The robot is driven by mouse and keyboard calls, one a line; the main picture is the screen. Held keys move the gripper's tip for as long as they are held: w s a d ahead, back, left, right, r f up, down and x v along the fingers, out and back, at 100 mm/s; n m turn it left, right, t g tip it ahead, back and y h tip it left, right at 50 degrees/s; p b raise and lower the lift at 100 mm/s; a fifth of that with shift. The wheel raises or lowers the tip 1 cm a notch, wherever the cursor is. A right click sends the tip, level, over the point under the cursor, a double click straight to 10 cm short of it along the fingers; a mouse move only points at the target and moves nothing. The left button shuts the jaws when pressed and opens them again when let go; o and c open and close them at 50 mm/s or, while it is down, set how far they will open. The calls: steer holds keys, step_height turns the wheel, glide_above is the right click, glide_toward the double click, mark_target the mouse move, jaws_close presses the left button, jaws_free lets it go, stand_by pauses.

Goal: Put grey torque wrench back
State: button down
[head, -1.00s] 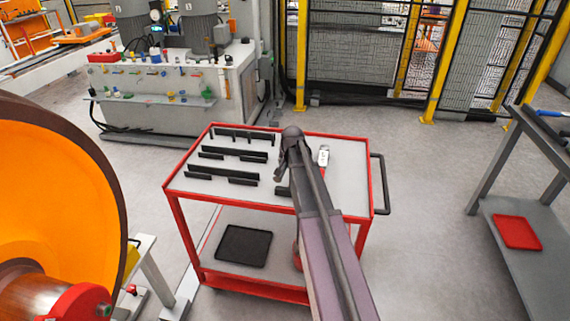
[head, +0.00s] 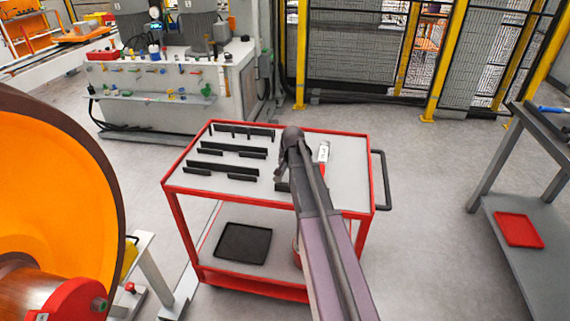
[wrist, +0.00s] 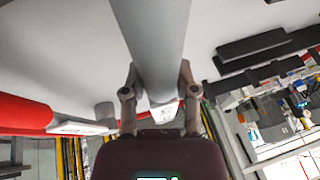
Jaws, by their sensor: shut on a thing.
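The grey torque wrench shows in the wrist view as a thick grey bar (wrist: 152,45) running from the top edge down between my fingers. My gripper (wrist: 157,88) is shut on it, one finger on each side. In the head view my gripper (head: 280,172) is over the middle of the red trolley's top (head: 345,180), and my arm hides most of the held wrench. Black holder strips (head: 227,152) stand in rows on the trolley's left half; two also show in the wrist view (wrist: 252,50).
A red cylindrical part (wrist: 22,112) with a grey end lies left of the wrench in the wrist view. A white-labelled item (head: 323,152) lies right of my arm. The trolley has a black side handle (head: 384,180). An orange wheel (head: 60,190) stands left, a grey bench (head: 540,225) right.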

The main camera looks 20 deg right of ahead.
steer(key=shift+f+b, duration=0.5)
steer(key=shift+f, duration=0.05)
steer(key=shift+c, duration=1.5)
jaws_free()
steer(key=shift+r, duration=0.1)
step_height(320, 180, up, 9)
steer(key=p, duration=0.9)
steer(key=s+a+f+n+g, duration=0.1)
steer(key=s+a+n, duration=0.3)
steer(key=s+a, duration=0.6)
steer(key=s+a+f+n+g, duration=0.1)
steer(key=s+a+n+g, duration=0.3)
steer(key=s+a, duration=0.6)
steer(key=s, duration=0.7)
steer(key=shift+a+n+y, duration=0.3)
